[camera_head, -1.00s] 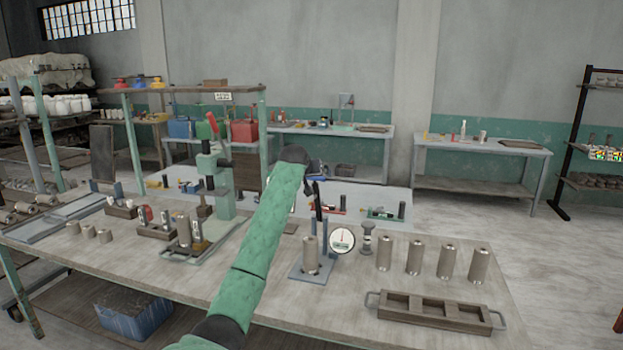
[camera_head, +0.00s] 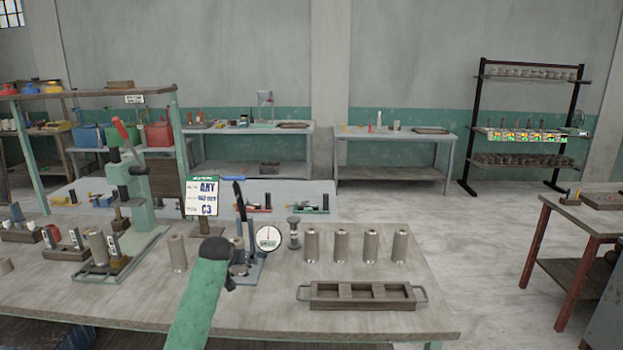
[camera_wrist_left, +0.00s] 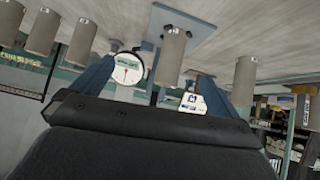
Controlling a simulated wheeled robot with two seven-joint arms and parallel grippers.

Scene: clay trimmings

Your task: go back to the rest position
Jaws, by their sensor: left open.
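My left arm comes in from below in a green sleeve, and its dark left gripper (camera_head: 217,250) is over the bench (camera_head: 270,310), in front of the gauge stand. In the left wrist view, which looks inverted, the blue fingers of the gripper (camera_wrist_left: 152,85) are spread apart. A grey cylinder (camera_wrist_left: 170,58) on the stand's plate (camera_wrist_left: 190,22) shows beyond the gap, with no visible grip on it. The round dial gauge (camera_head: 268,238) is just right of the gripper in the head view. The gripper hides part of the stand. My right gripper is out of view.
Several grey cylinders (camera_head: 341,246) stand in a row at right, behind an empty wooden tray (camera_head: 362,296). One cylinder (camera_head: 177,253) stands left of my gripper. A green lever press (camera_head: 127,185) is further left. The bench front between arm and tray is clear.

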